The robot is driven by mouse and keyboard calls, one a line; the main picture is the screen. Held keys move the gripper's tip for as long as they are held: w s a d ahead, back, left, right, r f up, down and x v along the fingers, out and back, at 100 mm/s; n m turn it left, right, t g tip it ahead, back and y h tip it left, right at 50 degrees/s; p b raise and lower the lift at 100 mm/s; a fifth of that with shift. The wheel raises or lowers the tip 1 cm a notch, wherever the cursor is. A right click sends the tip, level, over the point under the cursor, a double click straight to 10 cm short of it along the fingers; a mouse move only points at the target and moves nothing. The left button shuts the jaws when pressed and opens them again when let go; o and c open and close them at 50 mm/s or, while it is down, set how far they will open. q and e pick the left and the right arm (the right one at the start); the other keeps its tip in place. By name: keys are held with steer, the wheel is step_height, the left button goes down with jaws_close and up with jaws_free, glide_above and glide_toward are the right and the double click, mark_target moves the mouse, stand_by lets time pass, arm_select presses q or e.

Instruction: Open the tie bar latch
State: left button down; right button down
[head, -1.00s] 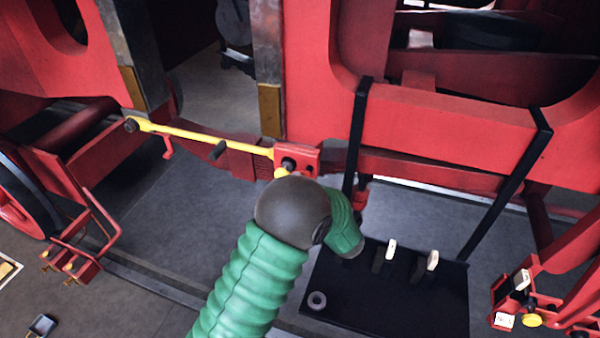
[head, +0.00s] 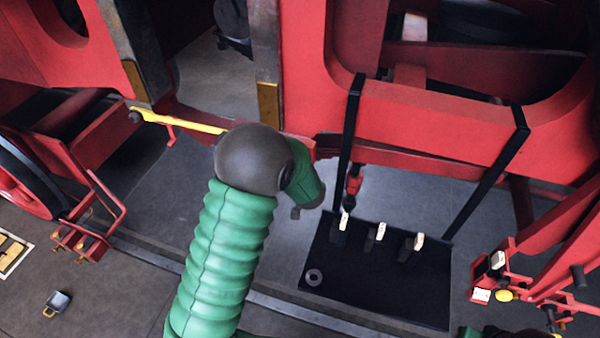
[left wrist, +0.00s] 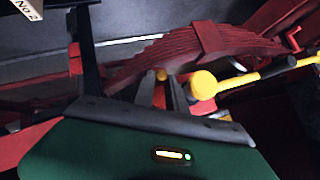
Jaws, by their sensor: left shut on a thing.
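The yellow tie bar (head: 180,121) runs from a dark pivot at the left frame plate toward the middle in the head view. Its right end and the latch bracket are hidden behind my left arm. In the left wrist view the bar (left wrist: 242,80) ends in a round yellow head. Beside that head, my left gripper's dark fingers (left wrist: 161,90) are closed around the latch (left wrist: 159,97), a small red piece with a yellow knob at its tip. My right gripper is not in view.
A black tray (head: 335,270) with several white-tagged items hangs from black straps right of my arm. A red leaf spring (left wrist: 170,55) lies just beyond the bar. Red levers (head: 560,260) stand at the right.

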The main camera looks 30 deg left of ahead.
arm_select(q)
steer(key=shift+n+h+b, duration=0.3)
steer(key=shift+h+b, duration=0.15)
steer(key=shift+h, duration=0.15)
steer(key=c, duration=1.4)
jaws_free()
steer(key=shift+w, duration=0.1)
steer(key=shift+o, duration=0.2)
steer(key=shift+w+f, duration=0.1)
steer(key=shift+f, duration=0.05)
